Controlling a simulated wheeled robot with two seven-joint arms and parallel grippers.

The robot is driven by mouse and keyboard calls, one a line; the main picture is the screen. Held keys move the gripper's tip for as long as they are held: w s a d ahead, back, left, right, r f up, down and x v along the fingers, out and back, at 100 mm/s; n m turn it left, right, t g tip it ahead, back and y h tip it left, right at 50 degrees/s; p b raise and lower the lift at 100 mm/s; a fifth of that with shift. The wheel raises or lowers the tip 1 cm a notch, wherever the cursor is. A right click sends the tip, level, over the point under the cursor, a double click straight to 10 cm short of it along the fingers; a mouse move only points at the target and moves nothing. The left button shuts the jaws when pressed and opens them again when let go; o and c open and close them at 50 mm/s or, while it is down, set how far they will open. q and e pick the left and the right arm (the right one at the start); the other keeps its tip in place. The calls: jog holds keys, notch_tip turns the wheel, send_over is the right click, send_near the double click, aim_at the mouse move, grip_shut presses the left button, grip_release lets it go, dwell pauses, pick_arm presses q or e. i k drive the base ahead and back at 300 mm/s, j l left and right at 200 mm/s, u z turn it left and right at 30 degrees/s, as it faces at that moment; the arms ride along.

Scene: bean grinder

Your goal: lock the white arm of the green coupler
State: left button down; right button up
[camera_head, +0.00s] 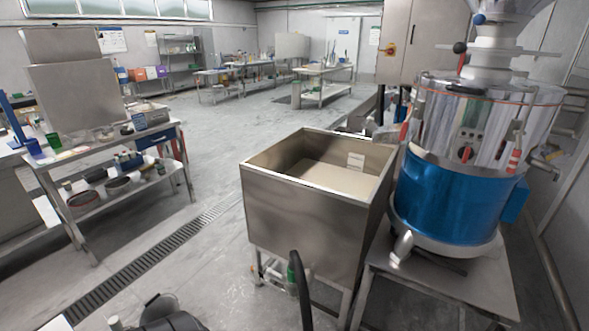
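A small green coupler (291,272) sits low at the front of the steel tank (300,225), just above the tank's lower frame. A thick black hose (301,285) rises in front of it and hides part of it. Small pale metal fittings (272,271) are beside the coupler on its left. The coupler's white arm is too small and covered to make out, so I cannot tell its position. Neither of my grippers shows clearly in this view.
A blue and steel grinder (455,195) stands on a metal stand (485,285) right of the tank. A dark rounded object (168,314) is at the bottom edge. A cluttered steel bench (105,150) stands left. The floor between bench and tank, with a drain grate (150,263), is clear.

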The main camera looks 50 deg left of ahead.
aim_at(270, 271)
jog(key=u, duration=1.75)
